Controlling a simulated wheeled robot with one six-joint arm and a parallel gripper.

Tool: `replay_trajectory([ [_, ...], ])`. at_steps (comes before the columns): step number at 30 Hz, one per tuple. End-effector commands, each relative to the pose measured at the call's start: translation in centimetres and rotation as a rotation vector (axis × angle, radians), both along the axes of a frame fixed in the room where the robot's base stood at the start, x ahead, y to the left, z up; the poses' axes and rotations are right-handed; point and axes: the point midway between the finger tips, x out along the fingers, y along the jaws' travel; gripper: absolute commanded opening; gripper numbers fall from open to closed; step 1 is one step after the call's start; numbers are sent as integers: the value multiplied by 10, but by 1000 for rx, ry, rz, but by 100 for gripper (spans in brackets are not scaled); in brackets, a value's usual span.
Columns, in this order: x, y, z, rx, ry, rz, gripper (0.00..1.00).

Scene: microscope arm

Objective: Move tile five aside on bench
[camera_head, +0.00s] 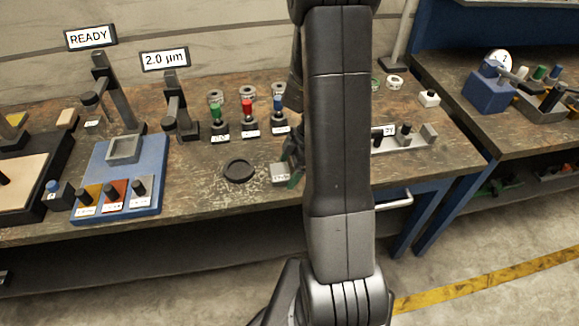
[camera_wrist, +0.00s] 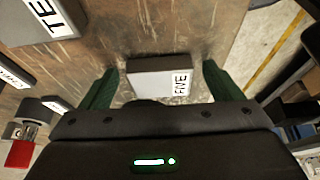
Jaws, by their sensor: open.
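Tile five is a small grey block with a white label reading FIVE (camera_wrist: 158,78). In the wrist view it lies on the bench between my two fingers. In the head view a small grey tile (camera_head: 281,173) sits near the bench's front edge, just left of my arm, its label too small to read. My gripper (camera_wrist: 160,83) is open, with a green finger on each side of the tile and a visible gap on both sides. In the head view my arm hides most of the gripper.
A black round dish (camera_head: 239,170) lies left of the tile. Red, green and blue-topped items (camera_head: 248,117) stand behind. A tray with dark knobs (camera_head: 405,138) is to the right. The bench (camera_head: 190,188) has bare room at its front.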

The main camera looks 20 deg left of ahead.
Motion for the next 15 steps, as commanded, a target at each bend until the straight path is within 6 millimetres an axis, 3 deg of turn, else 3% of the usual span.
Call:
replay_trajectory([
  [8,3,-3,12,2,-2,-1,85],
  [15,13,-18,55,3,-6,-3,85],
])
